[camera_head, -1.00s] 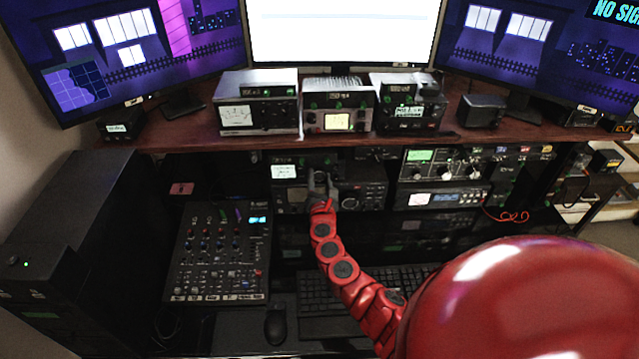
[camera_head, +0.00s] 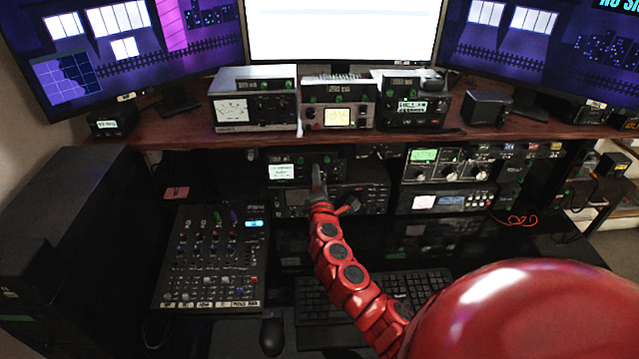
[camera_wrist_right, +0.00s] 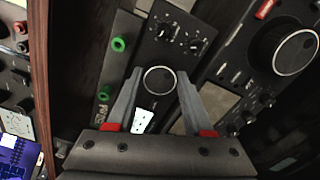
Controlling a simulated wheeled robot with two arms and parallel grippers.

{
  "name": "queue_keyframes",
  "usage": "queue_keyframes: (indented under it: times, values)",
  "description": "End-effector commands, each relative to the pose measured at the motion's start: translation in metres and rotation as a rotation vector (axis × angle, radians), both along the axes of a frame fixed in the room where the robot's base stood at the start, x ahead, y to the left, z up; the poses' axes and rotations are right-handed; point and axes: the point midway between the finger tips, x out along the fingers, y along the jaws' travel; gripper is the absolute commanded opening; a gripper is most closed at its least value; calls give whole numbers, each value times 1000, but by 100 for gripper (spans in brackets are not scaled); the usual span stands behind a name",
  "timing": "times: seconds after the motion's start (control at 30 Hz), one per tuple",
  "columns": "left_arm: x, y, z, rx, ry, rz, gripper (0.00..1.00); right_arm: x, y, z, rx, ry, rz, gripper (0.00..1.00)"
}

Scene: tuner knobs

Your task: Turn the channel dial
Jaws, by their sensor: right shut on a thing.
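The channel dial (camera_wrist_right: 158,80) is a round black knob with a pale rim on a dark radio panel in the right wrist view. My right gripper (camera_wrist_right: 159,77) has one finger on each side of it and is shut on it. In the head view my right gripper (camera_head: 318,178) reaches the front of a small radio with a lit display (camera_head: 282,172) on the lower shelf. There the gripper hides the dial. My left gripper is not in view.
Two smaller knobs (camera_wrist_right: 178,37) sit beside the dial in the wrist view. A larger radio (camera_head: 372,192) with a big knob is just below. A mixer (camera_head: 212,255), a keyboard (camera_head: 430,288) and a mouse (camera_head: 272,333) lie on the desk.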

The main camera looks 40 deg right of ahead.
Motion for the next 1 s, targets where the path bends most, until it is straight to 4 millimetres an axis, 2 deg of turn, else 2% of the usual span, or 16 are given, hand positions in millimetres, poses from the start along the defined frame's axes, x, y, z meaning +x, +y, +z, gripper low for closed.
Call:
queue_keyframes:
  times: [0.3, 0.73, 0.77, 0.8, 0.83, 1.0]
  values:
    - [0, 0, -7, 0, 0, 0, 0, 0, -1, -1, 67, -40, -1, 0]
    - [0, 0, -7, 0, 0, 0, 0, 0, -1, 0, 73, -44, -2, 0]
    - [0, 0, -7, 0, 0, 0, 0, 0, -1, 0, 73, -44, -2, 55]
    - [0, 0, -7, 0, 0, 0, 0, 0, -1, 0, 73, -44, -2, 62]
    - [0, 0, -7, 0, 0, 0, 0, 0, -1, 0, 73, -43, -3, 64]
    - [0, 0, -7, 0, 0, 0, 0, 0, -1, 0, 73, -44, -1, 64]
